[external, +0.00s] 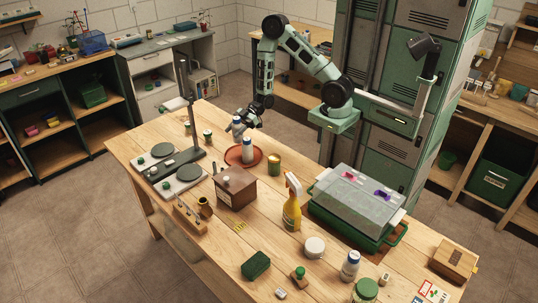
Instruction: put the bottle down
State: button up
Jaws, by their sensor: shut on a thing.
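A white bottle with a blue top (248,153) is upright at the terracotta-red saucer (231,160) near the back edge of the wooden table. My gripper (246,138) reaches down from my green arm and is shut on the upper part of this bottle. The fingers are small in this view and partly hidden. Whether the bottle's base touches the saucer or hangs just above it cannot be told.
A yellow spray bottle (292,211) and a lidded green tray (352,205) are to the right. Bare wood (320,165) shows right of the tin.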

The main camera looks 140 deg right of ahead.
aim_at(236, 141)
jog(key=shift+f, duration=3.1)
jog(key=shift+f, duration=0.15)
jog(key=o, duration=1.1)
jog(key=shift+r, duration=0.2)
jog(key=v, duration=1.2)
jog(key=shift+b, duration=0.45)
